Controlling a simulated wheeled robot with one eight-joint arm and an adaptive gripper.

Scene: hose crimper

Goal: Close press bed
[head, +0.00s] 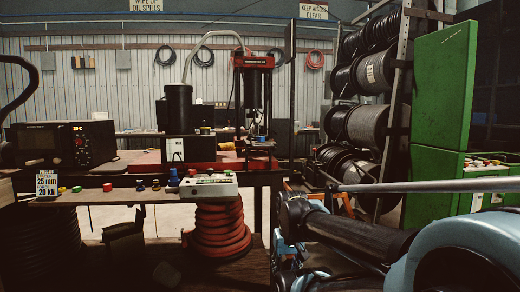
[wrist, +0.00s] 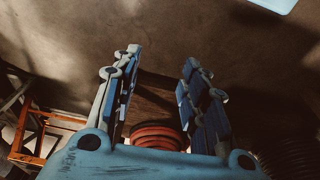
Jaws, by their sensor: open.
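The press (head: 254,64) stands at the back centre in the head view, a tall dark frame with a red head. A small reddish plate, perhaps its bed (head: 256,144), shows low in the frame. I cannot tell how far it is open or shut. My gripper (wrist: 162,88) shows in the wrist view with its two blue fingers wide apart and nothing between them. The press cannot be made out in the wrist view. In the head view my arm fills the lower right, and I cannot make out the fingertips.
A shelf holds a control box (head: 208,186), small coloured caps and a sign (head: 47,185). A red hose coil (head: 217,230) sits below it. A dark display unit (head: 62,144) stands left. Hose reels (head: 368,126) and a green cabinet (head: 441,88) stand at right.

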